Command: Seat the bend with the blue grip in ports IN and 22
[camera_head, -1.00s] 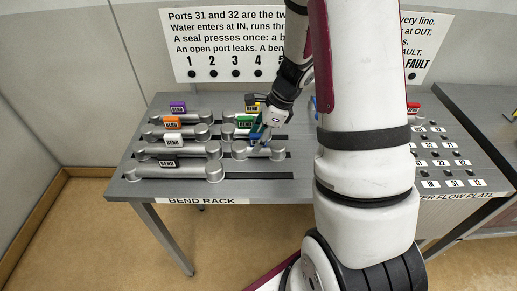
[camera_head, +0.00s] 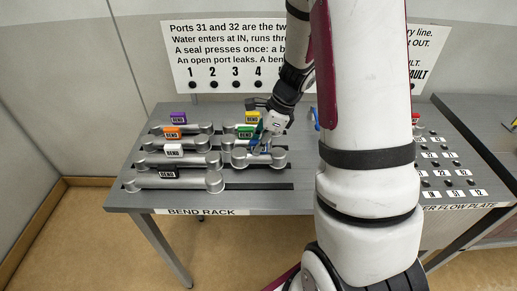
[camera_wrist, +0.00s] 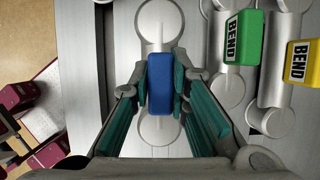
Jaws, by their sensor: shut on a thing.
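The bend with the blue grip (camera_wrist: 160,85) lies on the bend rack; its grey pipe body (camera_head: 240,160) shows in the head view beside the green-grip bend. My gripper (camera_wrist: 160,90) is shut on the blue grip, with a green-padded finger on each side of it. It also shows in the head view (camera_head: 262,146), reaching down over the bend. The flow plate (camera_head: 438,160) is to the right, with numbered ports. Port IN's label (camera_head: 433,194) is at its front edge, with 22 harder to make out. My arm hides the plate's left part.
The bend rack (camera_head: 262,200) holds bends with purple (camera_head: 178,118), orange (camera_head: 172,133), white (camera_head: 173,150) and black (camera_head: 169,173) grips at left. Green (camera_wrist: 243,38) and yellow (camera_wrist: 303,62) grips stand close beside the blue one. A printed sign (camera_head: 225,30) stands behind.

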